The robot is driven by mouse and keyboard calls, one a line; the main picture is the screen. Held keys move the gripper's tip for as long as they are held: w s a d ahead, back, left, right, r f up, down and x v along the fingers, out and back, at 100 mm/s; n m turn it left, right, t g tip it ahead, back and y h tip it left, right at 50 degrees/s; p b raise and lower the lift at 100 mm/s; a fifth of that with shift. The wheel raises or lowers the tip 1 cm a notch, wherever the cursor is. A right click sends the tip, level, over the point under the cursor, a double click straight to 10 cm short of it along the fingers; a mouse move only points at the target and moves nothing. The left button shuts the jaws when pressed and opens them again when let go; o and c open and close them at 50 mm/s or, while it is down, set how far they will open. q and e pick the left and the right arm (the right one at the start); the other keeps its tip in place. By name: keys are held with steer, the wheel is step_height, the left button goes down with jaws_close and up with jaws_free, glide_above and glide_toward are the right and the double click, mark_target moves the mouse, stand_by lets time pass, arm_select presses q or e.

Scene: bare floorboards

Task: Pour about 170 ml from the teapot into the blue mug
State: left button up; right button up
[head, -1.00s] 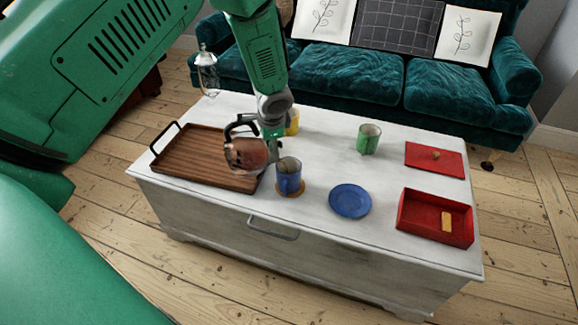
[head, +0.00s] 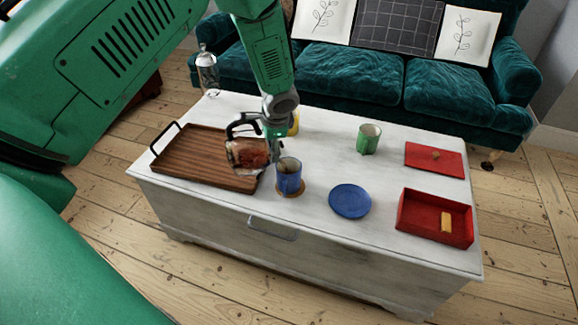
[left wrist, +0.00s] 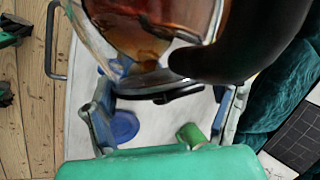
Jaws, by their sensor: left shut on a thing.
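The glass teapot (head: 246,153), with red-brown liquid and a black handle, is held above the table between the wooden tray and the blue mug (head: 289,180). My left gripper (head: 273,138) is shut on the teapot. The teapot appears tilted. The mug stands upright on a round cork coaster (head: 292,194), just right of and below the teapot. In the left wrist view the teapot (left wrist: 150,35) fills the top, with its liquid lying toward one side. I cannot make out a stream or the level in the mug. My right gripper is not in view.
A wooden tray (head: 190,158) lies on the left. A yellow mug (head: 294,122) is partly hidden behind my arm. A green mug (head: 368,139), blue plate (head: 350,201), red lid (head: 434,159) and red box (head: 405,215) are on the right. A glass bottle (head: 207,72) stands at the back left.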

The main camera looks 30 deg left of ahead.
mark_target(253, 139)
arm_select(q)
steer(key=shift+w+d, duration=0.15)
steer(key=shift+w, duration=0.1)
stand_by(0.4)
steer(key=shift+s+a, duration=0.35)
steer(key=shift+s+a+t, duration=0.1)
steer(key=shift+a+t, duration=0.1)
steer(key=shift+t, duration=0.1)
steer(key=shift+s+a+f+n+t+h, duration=0.15)
steer(key=shift+s+a+f+t+h, duration=0.15)
steer(key=shift+a+t+h, duration=0.25)
steer(key=shift+s+a+f+n+t+h, duration=0.15)
steer(key=shift+s+a+f+t+h, duration=0.15)
steer(key=shift+h, duration=0.35)
steer(key=shift+s+a+r+t+h+p, duration=0.2)
steer(key=shift+a+r+t+h+p, duration=0.2)
steer(key=shift+t+h+p, duration=0.25)
steer(key=shift+s+a, duration=0.1)
steer(key=shift+a, duration=0.05)
